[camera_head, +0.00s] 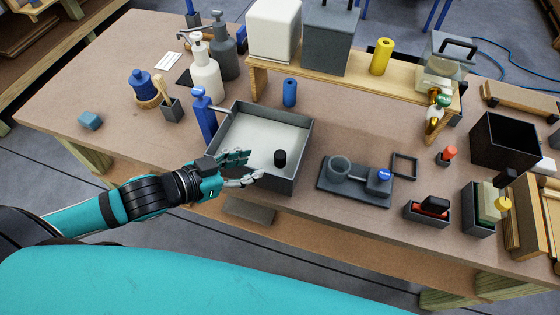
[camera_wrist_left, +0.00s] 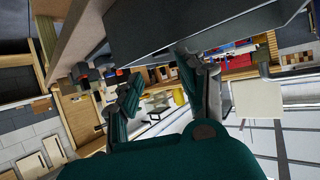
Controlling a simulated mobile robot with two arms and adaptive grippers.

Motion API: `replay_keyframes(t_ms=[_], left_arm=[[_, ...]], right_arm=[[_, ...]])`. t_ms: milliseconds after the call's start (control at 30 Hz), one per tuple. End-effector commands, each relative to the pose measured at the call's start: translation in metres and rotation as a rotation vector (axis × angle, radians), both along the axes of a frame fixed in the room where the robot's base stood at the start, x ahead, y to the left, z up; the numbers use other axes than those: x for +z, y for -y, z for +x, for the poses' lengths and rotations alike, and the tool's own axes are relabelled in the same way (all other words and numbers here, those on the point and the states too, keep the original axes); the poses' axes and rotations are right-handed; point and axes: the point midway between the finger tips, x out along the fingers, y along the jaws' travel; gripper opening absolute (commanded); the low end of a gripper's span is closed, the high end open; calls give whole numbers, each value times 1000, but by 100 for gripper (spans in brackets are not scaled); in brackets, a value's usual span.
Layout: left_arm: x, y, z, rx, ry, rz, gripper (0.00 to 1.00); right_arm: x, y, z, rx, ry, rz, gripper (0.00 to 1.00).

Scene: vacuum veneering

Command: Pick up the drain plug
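A short black cylinder, which looks like the drain plug (camera_head: 280,158), stands upright in the grey basin (camera_head: 301,132) with a pale inside. It is near the basin's front right. My left gripper (camera_head: 254,167) is at the basin's front left edge, with its fingers spread and nothing between them. The fingertips point right towards the plug, with a gap between. In the left wrist view, the two fingers of my left gripper (camera_wrist_left: 160,88) are apart, with the basin's dark wall (camera_wrist_left: 190,28) above them. The plug cannot be made out there. My right gripper is not in view.
A blue tap (camera_head: 204,115) stands at the basin's left edge and a blue cylinder (camera_head: 290,92) behind it. A dark fixture (camera_head: 355,182) with a round cup lies to the right. Bottles (camera_head: 205,75) stand back left. The tabletop (camera_head: 130,55) at far left is mostly clear.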

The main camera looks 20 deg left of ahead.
Motion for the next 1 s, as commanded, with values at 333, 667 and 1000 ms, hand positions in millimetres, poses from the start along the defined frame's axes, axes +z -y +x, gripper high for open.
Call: replay_keyframes(t_ms=[333,667,1000], left_arm=[[-18,24,34,1,1,-2,40],[-27,41,59,1,1,-3,40],[-43,54,76,0,0,0,40]], right_arm=[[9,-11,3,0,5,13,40],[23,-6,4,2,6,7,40],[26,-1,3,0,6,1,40]])
